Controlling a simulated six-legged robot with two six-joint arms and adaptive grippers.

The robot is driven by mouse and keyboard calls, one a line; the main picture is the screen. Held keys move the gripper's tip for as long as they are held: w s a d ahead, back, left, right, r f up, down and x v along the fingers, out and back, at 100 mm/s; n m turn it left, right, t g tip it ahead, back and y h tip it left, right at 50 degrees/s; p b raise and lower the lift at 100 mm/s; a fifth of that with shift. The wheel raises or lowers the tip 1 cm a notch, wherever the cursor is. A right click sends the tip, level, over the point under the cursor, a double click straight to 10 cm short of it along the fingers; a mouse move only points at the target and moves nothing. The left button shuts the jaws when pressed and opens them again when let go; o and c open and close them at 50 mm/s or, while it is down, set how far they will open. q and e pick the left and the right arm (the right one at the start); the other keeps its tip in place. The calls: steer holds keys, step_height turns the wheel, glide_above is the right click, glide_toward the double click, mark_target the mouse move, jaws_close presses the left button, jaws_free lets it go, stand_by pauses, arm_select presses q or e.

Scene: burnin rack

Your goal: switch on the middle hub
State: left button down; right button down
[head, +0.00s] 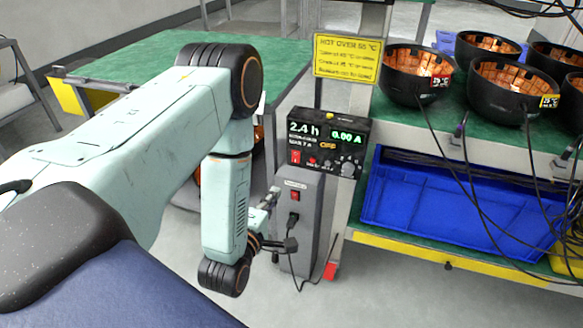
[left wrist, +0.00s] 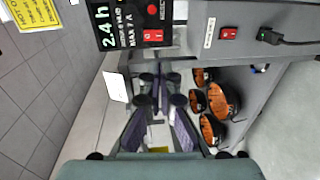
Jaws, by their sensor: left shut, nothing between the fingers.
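A grey upright hub box (head: 302,232) stands under the black meter panel in the head view. It has a small label, a red rocker switch (head: 295,196) and a black plug (head: 293,219) below it. The hub's red switch also shows at the top of the left wrist view (left wrist: 229,33), on the grey face (left wrist: 200,18). My left gripper (head: 271,200) is beside the hub's left side, partly hidden by my arm. In the left wrist view its fingers (left wrist: 158,88) are together and empty, apart from the switch. Whether the switch is on cannot be told. My right gripper is out of view.
The black meter panel (head: 327,143) reads 2.4 h and 0.00 A and has its own red switch and knob. A yellow warning sign (head: 347,58) hangs above. Black orange-lined bowls (head: 417,75) with hanging cables stand on the right bench, above a blue bin (head: 450,205).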

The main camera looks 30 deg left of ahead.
mark_target(295, 162)
arm_select(q)
steer(key=b+x, duration=0.3)
steer(key=x, duration=0.9)
steer(key=shift+w+f, duration=0.15)
steer(key=shift+w, duration=0.45)
steer(key=shift+a, duration=0.1)
steer(key=shift+w+f+b, duration=0.15)
steer(key=shift+w+b, duration=0.15)
steer(key=shift+b, duration=0.05)
steer(key=shift+s, duration=0.15)
